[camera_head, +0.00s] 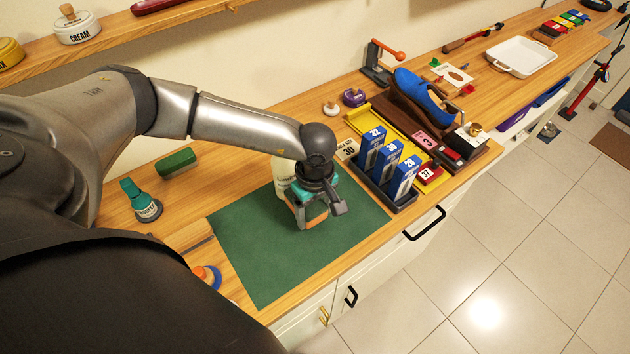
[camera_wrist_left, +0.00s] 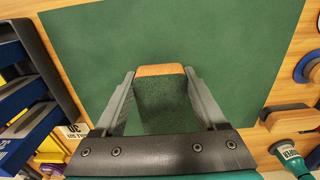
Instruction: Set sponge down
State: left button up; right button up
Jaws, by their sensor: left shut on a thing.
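My left gripper (camera_head: 308,213) is over the green mat (camera_head: 250,245), right of the mat's middle. It also shows in the left wrist view (camera_wrist_left: 163,88), with its two grey fingers shut on the sponge (camera_wrist_left: 160,70). The sponge has an orange-brown edge and a darker, rough green face. In the head view only a bit of orange shows between the fingers. I cannot tell whether the sponge touches the mat. My right gripper is not in view.
A white bottle (camera_head: 283,178) stands just behind my left gripper. A rack of blue boxes (camera_head: 388,158) stands right of the mat. Much of the mat is bare.

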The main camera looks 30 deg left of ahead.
pick_arm(q)
jog(key=shift+f, duration=1.4)
jog(key=shift+f, duration=0.2)
jog(key=o, duration=1.4)
notch_tip(320, 180, up, 12)
jog(key=shift+r, duration=0.2)
